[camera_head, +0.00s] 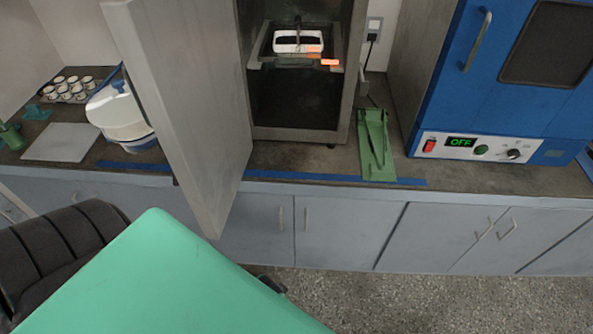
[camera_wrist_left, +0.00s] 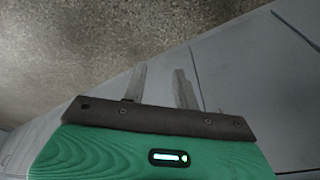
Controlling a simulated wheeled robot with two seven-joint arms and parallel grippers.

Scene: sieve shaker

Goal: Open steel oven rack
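The steel oven stands on the counter with its door (camera_head: 190,120) swung wide open to the left. Inside, a metal rack (camera_head: 262,64) sits in the upper part. A white rectangular container (camera_head: 290,47) is on it, and an orange piece (camera_head: 330,62) shows at its front right. I cannot tell how far the rack is out. My left gripper is low, in front of the cabinets and away from the oven; its two fingers (camera_wrist_left: 160,88) stand apart with nothing between them in the left wrist view. My green left arm hides it in the head view. My right gripper is not in view.
The oven door's free edge juts over the counter front. A green stand (camera_head: 376,150) is right of the oven, then a blue oven (camera_head: 450,110) showing OFF. A white rounded device (camera_head: 120,110) and a tray of small cups (camera_head: 70,88) are left. Cabinets (camera_head: 340,235) line the front.

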